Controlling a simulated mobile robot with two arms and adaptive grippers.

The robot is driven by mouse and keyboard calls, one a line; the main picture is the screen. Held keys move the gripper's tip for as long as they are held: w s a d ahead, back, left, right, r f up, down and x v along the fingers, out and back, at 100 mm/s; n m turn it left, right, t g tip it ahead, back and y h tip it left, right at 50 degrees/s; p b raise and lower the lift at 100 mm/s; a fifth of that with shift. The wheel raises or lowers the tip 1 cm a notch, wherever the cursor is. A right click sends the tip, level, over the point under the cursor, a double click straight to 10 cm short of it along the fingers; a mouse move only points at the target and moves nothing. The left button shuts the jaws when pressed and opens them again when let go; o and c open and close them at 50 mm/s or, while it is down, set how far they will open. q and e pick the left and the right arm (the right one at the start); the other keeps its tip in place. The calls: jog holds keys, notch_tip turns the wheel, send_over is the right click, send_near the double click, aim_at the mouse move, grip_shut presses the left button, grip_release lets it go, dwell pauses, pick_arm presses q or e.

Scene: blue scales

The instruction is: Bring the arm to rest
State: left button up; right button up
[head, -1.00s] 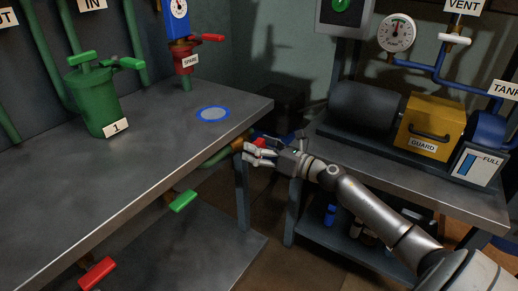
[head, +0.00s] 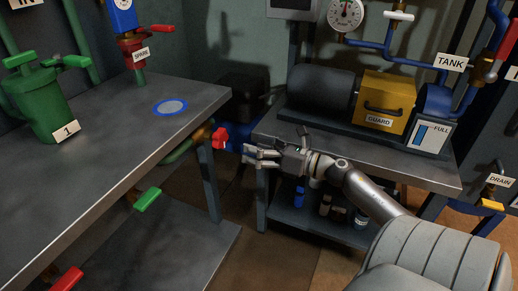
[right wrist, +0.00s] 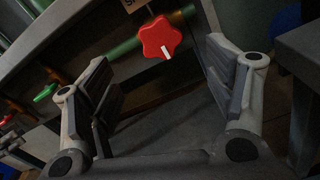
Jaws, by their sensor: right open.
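My right gripper (head: 262,156) is open and empty in the head view, in the gap between the left bench and the right bench. It points left. A red star-shaped knob (head: 219,138) sits just beyond and left of its fingertips, at the end of a pipe by the left bench. In the right wrist view the open fingers of my right gripper (right wrist: 165,95) stand wide apart. The red knob (right wrist: 160,38) shows ahead of them, apart from both fingers. My left gripper is in neither view.
The left bench (head: 110,185) carries a green filter labelled 1 (head: 42,103) and a blue ring (head: 170,107). Green (head: 147,199) and red (head: 66,280) handles stick out below its edge. The right bench (head: 420,172) carries a yellow guard (head: 383,99). The floor between them is clear.

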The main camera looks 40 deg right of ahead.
jog(key=shift+s+d, duration=0.1)
jog(key=shift+s, duration=0.15)
dwell(0.4)
